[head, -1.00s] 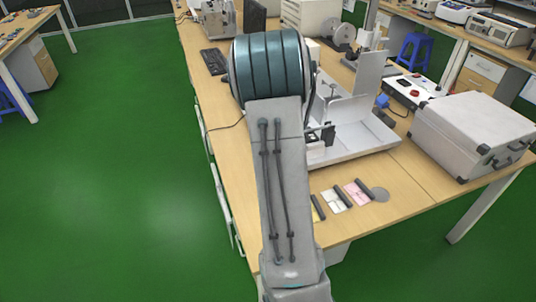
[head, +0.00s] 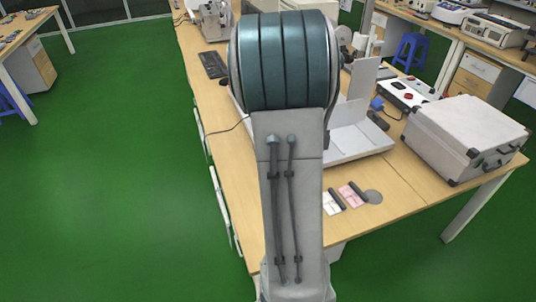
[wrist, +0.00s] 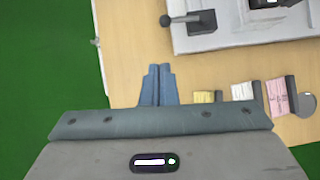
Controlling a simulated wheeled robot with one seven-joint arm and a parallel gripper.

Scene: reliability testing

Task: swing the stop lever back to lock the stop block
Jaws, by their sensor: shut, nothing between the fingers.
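In the wrist view, my gripper (wrist: 158,84) has its two blue fingers pressed together with nothing between them. It is over the wooden table, in front of the white fixture plate (wrist: 235,38). A short lever with a dark round knob (wrist: 166,20) sticks out to the left from a dark block (wrist: 203,18) at the plate's left end. It looks like the stop lever, and the fingertips appear apart from it. I cannot tell which part is the stop block. In the head view my arm hides the gripper and the lever; part of the fixture (head: 358,146) shows on the right.
Yellow, white and pink note pads (wrist: 277,97) lie right of the gripper, beside a grey disc (wrist: 307,104). A grey case (head: 465,135) stands at the table's right. The table (wrist: 125,50) left of the fixture is bare, and its left edge is close.

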